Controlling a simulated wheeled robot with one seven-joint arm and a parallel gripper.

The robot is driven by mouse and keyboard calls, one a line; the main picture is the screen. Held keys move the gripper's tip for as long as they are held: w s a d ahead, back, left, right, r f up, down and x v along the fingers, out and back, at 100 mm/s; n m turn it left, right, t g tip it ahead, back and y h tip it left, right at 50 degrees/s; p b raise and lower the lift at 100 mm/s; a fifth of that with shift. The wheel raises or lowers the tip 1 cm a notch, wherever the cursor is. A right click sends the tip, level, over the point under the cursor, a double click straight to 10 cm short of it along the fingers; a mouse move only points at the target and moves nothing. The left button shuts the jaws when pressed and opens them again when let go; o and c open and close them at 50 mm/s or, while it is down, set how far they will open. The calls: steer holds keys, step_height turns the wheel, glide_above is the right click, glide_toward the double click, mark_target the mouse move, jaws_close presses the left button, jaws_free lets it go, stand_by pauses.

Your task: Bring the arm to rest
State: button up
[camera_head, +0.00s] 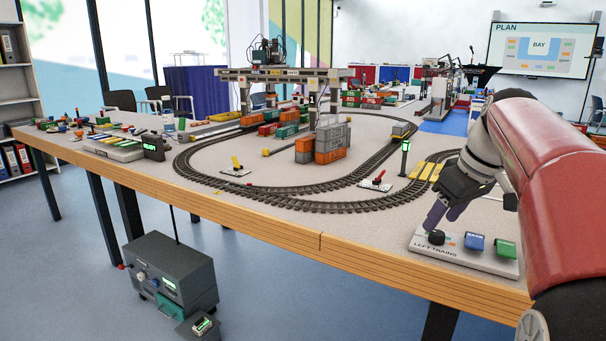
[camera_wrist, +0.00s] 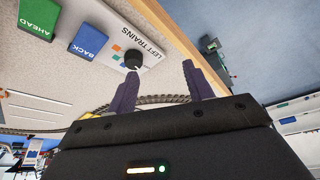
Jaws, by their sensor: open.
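My gripper (camera_head: 444,213) is above the left end of the left trains control panel (camera_head: 486,264), at the table's front right. In the wrist view my gripper (camera_wrist: 160,80) shows two purple fingers standing apart with nothing between them. The panel's black knob (camera_wrist: 133,58) is just beyond the left fingertip; I cannot tell whether they touch. The panel also has a blue BACK button (camera_wrist: 88,41) and a green AHEAD button (camera_wrist: 38,18). My red arm reaches in from the right in the head view and hides part of the table.
A green-lit signal post (camera_head: 405,155) stands near the track, left of my gripper. The table's wooden front edge (camera_head: 320,240) runs close below the panel. A grey box (camera_head: 170,280) stands on the floor.

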steer(key=s+a+f+m+t+h, duration=0.1)
steer(key=s+a+f+m, duration=0.1)
steer(key=s+a+f, duration=0.4)
steer(key=s+a+f+m+h, duration=0.1)
steer(key=s+a+f+m, duration=0.2)
steer(key=s+a+f, duration=0.4)
steer(key=s+f, duration=0.3)
steer(key=s, duration=0.5)
steer(key=shift+f+t, duration=0.15)
steer(key=shift+t, duration=0.25)
steer(key=shift+a, duration=0.1)
